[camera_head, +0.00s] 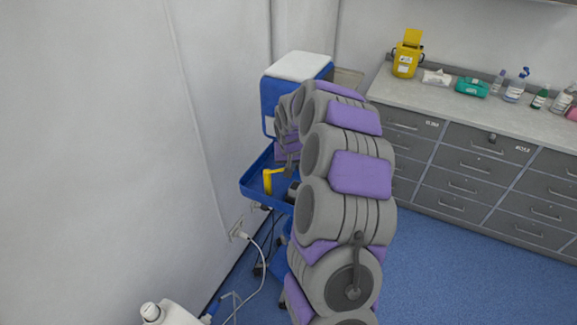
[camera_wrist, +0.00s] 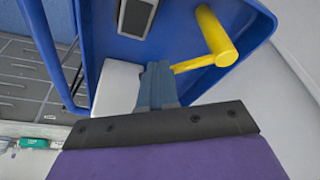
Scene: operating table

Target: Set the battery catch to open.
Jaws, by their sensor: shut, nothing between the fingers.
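A yellow lever (camera_wrist: 214,40) with a thick rounded end and a thinner bar stands out from a blue panel (camera_wrist: 185,15) in the wrist view. It is probably the battery catch, but no label shows. In the head view the yellow lever (camera_head: 268,180) stands at the blue cart's tray. My gripper (camera_wrist: 157,72) is shut and empty, its fingertips just left of the lever's thin bar. I cannot tell whether they touch. In the head view my arm hides most of the gripper and part of the cart.
A black part with a grey face (camera_wrist: 136,16) and a white block (camera_wrist: 117,85) are beside the fingers. The blue tray (camera_head: 249,187) has a raised rim. A wall (camera_head: 120,120) stands close on the left. A cable (camera_head: 250,270) hangs below, and grey drawers (camera_head: 470,165) line the right.

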